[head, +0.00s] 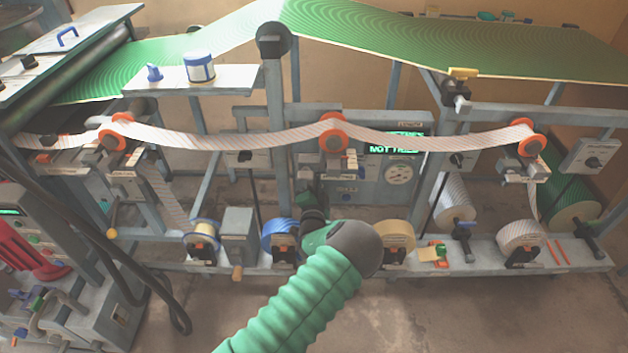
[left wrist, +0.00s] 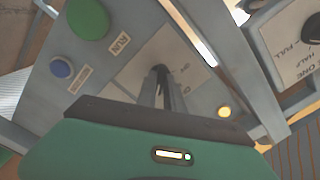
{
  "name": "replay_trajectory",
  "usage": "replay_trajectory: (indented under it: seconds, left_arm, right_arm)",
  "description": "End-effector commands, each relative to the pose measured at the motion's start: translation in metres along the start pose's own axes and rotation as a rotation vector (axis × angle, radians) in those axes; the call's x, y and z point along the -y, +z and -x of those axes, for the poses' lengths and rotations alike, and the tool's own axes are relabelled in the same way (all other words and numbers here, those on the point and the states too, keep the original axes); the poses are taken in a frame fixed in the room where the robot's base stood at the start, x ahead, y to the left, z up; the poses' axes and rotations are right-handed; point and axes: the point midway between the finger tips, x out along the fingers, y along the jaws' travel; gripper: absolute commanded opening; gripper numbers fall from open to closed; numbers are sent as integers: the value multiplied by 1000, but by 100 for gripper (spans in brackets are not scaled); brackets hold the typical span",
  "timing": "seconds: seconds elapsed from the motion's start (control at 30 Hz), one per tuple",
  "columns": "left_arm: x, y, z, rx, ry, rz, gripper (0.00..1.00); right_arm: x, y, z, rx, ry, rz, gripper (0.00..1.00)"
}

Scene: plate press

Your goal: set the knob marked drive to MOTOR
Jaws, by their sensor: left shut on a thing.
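My left gripper (head: 310,197) reaches to the grey control panel (head: 346,185) at the middle of the machine. In the left wrist view the fingers (left wrist: 161,75) are shut on a small dark knob at a pale plate (left wrist: 133,68). The knob is mostly hidden by the fingers. The small lettering on the plate is too blurred to read, so I cannot tell its name or setting. My right gripper is in neither view.
Another dial plate (left wrist: 290,45) is at upper right. A striped web (head: 240,137) hangs above the arm. A dial gauge (head: 398,173) is right.

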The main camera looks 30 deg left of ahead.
Motion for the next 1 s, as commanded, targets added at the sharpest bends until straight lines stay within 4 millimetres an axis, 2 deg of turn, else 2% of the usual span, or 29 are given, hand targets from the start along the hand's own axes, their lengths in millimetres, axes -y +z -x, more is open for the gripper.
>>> replay_trajectory:
  seconds: [0.03,0.67,0.7,0.83,1.0]
  left_arm:
    - [-5,2,2,4,10,-18,0]
    - [-6,2,2,4,13,-71,0]
    - [-6,2,2,4,14,-71,14]
    - [-5,2,2,3,11,-70,32]
    - [-3,1,1,1,6,-68,34]
  right_arm:
    - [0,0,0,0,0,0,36]
    - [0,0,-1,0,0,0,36]
    - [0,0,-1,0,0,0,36]
    - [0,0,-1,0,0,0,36]
    - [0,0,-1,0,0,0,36]
